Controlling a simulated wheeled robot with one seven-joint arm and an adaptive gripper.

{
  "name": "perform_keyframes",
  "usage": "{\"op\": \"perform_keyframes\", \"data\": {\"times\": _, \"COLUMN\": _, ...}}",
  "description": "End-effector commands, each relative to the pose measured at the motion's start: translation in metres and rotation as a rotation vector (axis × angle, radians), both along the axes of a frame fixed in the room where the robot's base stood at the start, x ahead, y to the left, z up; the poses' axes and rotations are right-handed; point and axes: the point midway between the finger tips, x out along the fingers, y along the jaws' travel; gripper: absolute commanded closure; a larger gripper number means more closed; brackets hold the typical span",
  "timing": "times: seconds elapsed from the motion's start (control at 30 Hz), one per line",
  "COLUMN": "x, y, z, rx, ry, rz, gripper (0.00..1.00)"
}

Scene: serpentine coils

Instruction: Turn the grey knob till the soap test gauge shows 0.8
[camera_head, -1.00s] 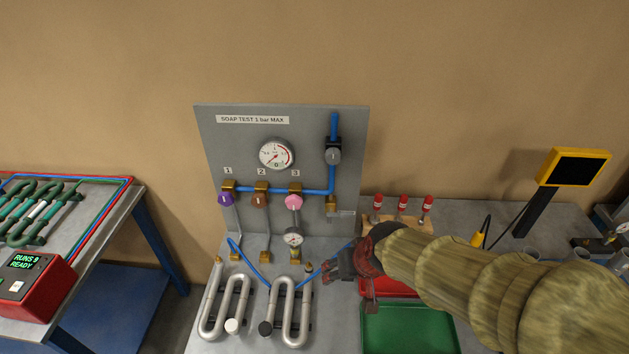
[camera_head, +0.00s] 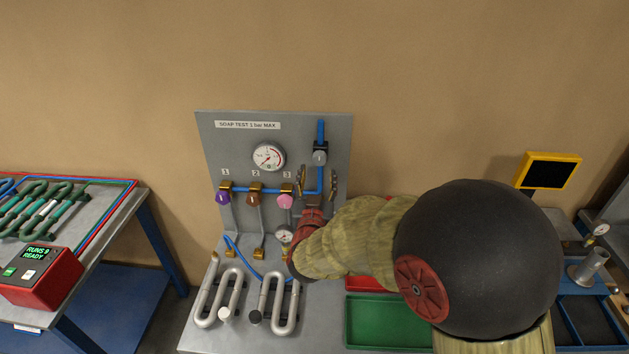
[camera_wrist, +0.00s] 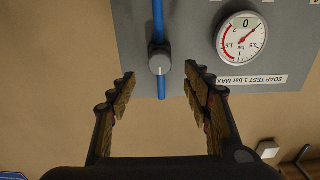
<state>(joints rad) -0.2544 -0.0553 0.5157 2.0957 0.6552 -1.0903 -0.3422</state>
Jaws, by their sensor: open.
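The grey knob (camera_head: 319,157) sits on the vertical blue pipe at the upper right of the grey panel. In the wrist view, which is upside down, the knob (camera_wrist: 160,61) lies between and just beyond my fingertips. My gripper (camera_head: 317,181) is open and empty, its fingers pointing up below the knob in the head view; the gripper (camera_wrist: 159,73) shows no finger touching the knob. The round white soap test gauge (camera_head: 268,156) is left of the knob. Its needle points to the lower left; in the wrist view the gauge (camera_wrist: 241,38) shows the needle at the low end.
Purple (camera_head: 222,197), brown (camera_head: 254,197) and pink (camera_head: 285,201) knobs line the horizontal blue pipe, left of my gripper. Bent metal coils (camera_head: 284,304) lie on the bench below. A green tray (camera_head: 385,322) is at front right. The wall is close behind the panel.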

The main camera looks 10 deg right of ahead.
Motion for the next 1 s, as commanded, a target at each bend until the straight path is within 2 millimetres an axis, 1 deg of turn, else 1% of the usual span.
{"op": "perform_keyframes", "data": {"times": 0.17, "x": 0.025, "y": -0.009, "z": 0.0, "rx": -0.001, "ry": 0.003, "rz": -0.001, "gripper": 0.5}}
{"op": "perform_keyframes", "data": {"times": 0.3, "x": 0.049, "y": -0.016, "z": -0.001, "rx": -0.002, "ry": 0.002, "rz": 0.0, "gripper": 0.5}}
{"op": "perform_keyframes", "data": {"times": 0.5, "x": 0.073, "y": -0.024, "z": -0.003, "rx": 0.001, "ry": 0.003, "rz": 0.001, "gripper": 0.5}}
{"op": "perform_keyframes", "data": {"times": 0.63, "x": 0.079, "y": -0.026, "z": -0.001, "rx": 0.0, "ry": 0.002, "rz": 0.001, "gripper": 0.5}}
{"op": "perform_keyframes", "data": {"times": 0.87, "x": 0.08, "y": -0.026, "z": 0.0, "rx": 0.0, "ry": 0.003, "rz": 0.002, "gripper": 0.5}}
{"op": "perform_keyframes", "data": {"times": 1.0, "x": 0.08, "y": -0.026, "z": 0.0, "rx": 0.0, "ry": 0.003, "rz": 0.002, "gripper": 0.57}}
